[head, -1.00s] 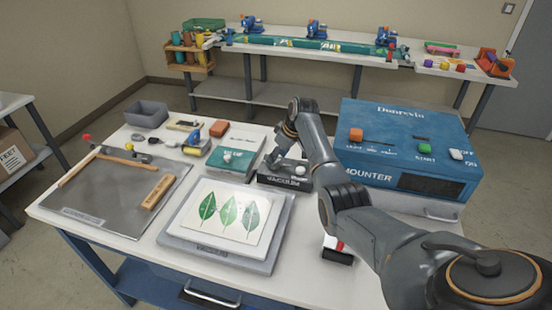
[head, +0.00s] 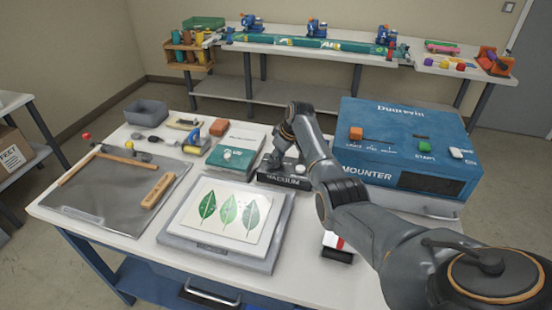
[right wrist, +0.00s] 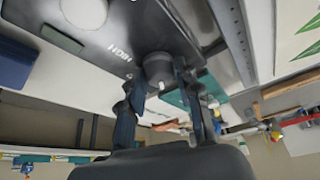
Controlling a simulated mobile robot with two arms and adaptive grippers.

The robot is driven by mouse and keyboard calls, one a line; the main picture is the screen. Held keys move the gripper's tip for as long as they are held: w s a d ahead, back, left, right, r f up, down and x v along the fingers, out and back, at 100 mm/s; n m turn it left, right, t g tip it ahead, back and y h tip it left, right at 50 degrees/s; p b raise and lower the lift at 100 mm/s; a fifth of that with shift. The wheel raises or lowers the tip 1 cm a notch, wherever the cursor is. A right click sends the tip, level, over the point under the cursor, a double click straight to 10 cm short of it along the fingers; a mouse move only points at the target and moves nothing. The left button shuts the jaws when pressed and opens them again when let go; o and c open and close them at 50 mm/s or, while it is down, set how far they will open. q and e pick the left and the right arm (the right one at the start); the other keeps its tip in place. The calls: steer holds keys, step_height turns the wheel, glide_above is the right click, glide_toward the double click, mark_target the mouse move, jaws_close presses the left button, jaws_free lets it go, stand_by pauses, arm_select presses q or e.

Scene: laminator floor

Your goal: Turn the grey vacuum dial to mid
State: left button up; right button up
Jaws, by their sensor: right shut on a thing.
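The black vacuum box (head: 284,182), marked VACUUM on its front, stands on the table behind the leaf-print board. In the right wrist view its dark face (right wrist: 125,32) carries the grey vacuum dial (right wrist: 158,67), a short round knob with a small white mark on its rim. The word HIGH is printed beside the dial. My right gripper (right wrist: 163,78) has its two fingers on opposite sides of the dial and is shut on it. In the head view the right gripper (head: 277,157) covers the dial. My left gripper is not in view.
The blue mounter machine (head: 415,145) stands close to the right of the box. A teal-topped box (head: 233,156) is close on its left, and the leaf-print board (head: 230,218) lies in front. A red and white block (head: 338,246) sits near my right arm.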

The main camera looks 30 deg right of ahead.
steer(key=m+p, duration=0.1)
steer(key=m+h+p, duration=0.1)
steer(key=p, duration=0.1)
steer(key=shift+a+r+m, duration=0.15)
steer(key=shift+r+m, duration=0.05)
steer(key=shift+m, duration=0.2)
steer(key=shift+m+h+p, duration=0.4)
steer(key=shift+m+p, duration=0.4)
steer(key=shift+p, duration=0.15)
steer(key=shift+f+m+h+p, duration=0.1)
steer(key=shift+m+h+p, duration=0.3)
steer(key=shift+m, duration=0.6)
steer(key=shift+a+f+m+h, duration=0.15)
steer(key=shift+m+h, duration=0.25)
steer(key=shift+m, duration=0.8)
steer(key=shift+m+g+h, duration=0.4)
steer(key=shift+m+g, duration=0.1)
steer(key=shift+m, duration=1)
